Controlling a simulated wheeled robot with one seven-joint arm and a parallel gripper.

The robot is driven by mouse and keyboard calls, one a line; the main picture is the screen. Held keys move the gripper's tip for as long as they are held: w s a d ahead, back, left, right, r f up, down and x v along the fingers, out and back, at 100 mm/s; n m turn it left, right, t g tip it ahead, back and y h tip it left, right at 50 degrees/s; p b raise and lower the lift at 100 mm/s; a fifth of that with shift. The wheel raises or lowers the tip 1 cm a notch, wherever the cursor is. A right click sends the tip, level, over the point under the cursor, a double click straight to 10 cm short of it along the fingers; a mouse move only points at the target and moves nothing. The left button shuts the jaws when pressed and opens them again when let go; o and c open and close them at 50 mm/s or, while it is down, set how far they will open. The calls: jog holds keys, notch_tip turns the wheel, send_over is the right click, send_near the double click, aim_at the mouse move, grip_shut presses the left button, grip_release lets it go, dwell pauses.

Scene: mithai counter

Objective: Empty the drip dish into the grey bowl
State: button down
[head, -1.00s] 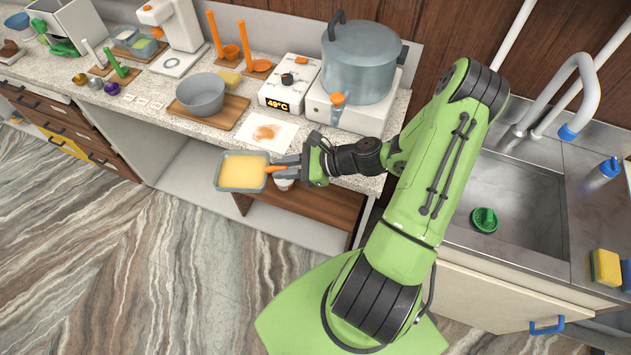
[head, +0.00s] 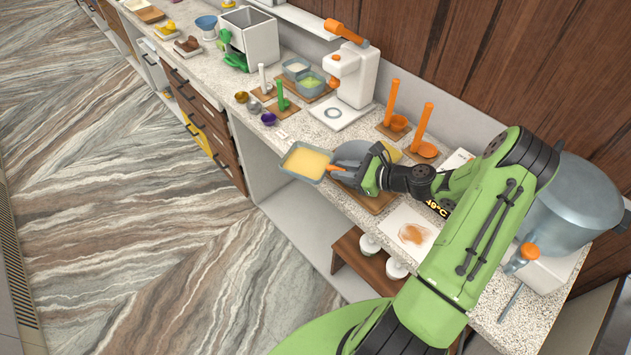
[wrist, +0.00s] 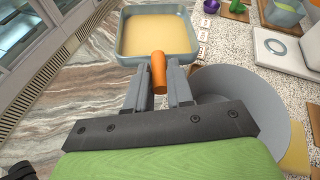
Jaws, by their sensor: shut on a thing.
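The drip dish (head: 306,162) is a grey-blue square dish with an orange handle, filled with a yellow substance. It also shows at the top of the wrist view (wrist: 158,58), roughly level. My gripper (head: 350,173) is shut on the dish's orange handle (wrist: 158,73) and holds the dish out past the counter's front edge. The grey bowl (head: 352,149) stands on the counter, mostly hidden behind my gripper in the head view. In the wrist view the bowl (wrist: 262,112) is to the right of my gripper, and its visible inside looks empty.
A wooden board (head: 377,203) lies under the bowl. A white paper with an orange stain (head: 408,236) and a large lidded pot (head: 572,205) are to the right. Small coloured scoops (head: 268,118) and a white press-like machine (head: 354,75) stand beyond. Floor is clear at left.

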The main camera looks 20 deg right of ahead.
jog(key=s+d+m+t+h+p, duration=0.15)
jog(key=d+m+h, duration=0.25)
jog(key=d, duration=1.5)
jog(key=s+a+r+n+t+h+b, duration=0.1)
jog(key=n+b, duration=0.7)
jog(key=b, duration=0.8)
jog(key=s+a+r+n+t+h+b, duration=0.1)
jog(key=a+n+t+b, duration=0.4)
jog(key=b, duration=1.1)
jog(key=shift+s+a+r+n+t+h, duration=0.2)
jog(key=shift+r+n+t+h, duration=0.45)
jog(key=shift+n+h, duration=0.8)
jog(key=shift+d, duration=0.1)
